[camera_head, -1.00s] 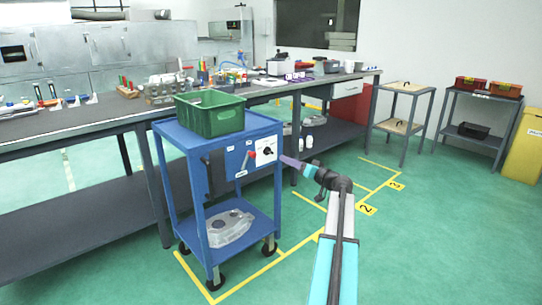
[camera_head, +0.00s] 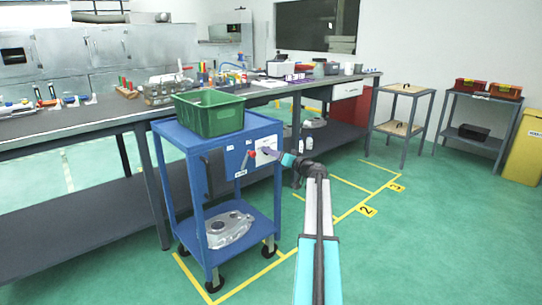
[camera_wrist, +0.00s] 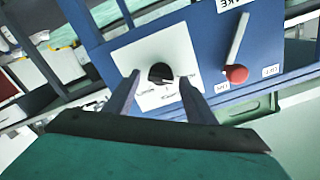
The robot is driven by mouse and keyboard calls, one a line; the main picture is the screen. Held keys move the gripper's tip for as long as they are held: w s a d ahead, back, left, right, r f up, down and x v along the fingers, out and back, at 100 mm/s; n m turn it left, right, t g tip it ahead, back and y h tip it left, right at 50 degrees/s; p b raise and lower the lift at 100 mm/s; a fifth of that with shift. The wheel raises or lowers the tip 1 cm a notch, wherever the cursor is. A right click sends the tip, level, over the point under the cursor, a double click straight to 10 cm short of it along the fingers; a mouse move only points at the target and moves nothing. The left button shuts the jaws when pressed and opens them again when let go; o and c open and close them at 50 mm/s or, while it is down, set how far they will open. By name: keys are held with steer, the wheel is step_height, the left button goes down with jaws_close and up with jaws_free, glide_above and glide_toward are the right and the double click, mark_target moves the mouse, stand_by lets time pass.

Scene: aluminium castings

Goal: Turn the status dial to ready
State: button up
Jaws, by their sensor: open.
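The status dial (camera_wrist: 160,73) is a black round knob on a white plate (camera_wrist: 178,44) fixed to the blue panel of the cart. In the wrist view my gripper (camera_wrist: 157,80) is open, with one finger on either side of the dial. I cannot tell whether the fingers touch it. The printed labels on the plate are too small to read, and the dial's pointer cannot be made out. In the head view my gripper (camera_head: 270,153) is up against the white plate (camera_head: 262,157) and hides most of the dial.
A lever with a red knob (camera_wrist: 237,74) sits beside the plate on the same panel. The blue cart (camera_head: 225,162) carries a green crate (camera_head: 210,128) on top and a grey casting (camera_head: 230,230) below. A long workbench (camera_head: 60,128) stands behind.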

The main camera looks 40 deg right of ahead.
steer(key=shift+w, duration=0.1)
steer(key=shift+c, duration=0.3)
steer(key=c, duration=1)
steer(key=shift+a, duration=0.1)
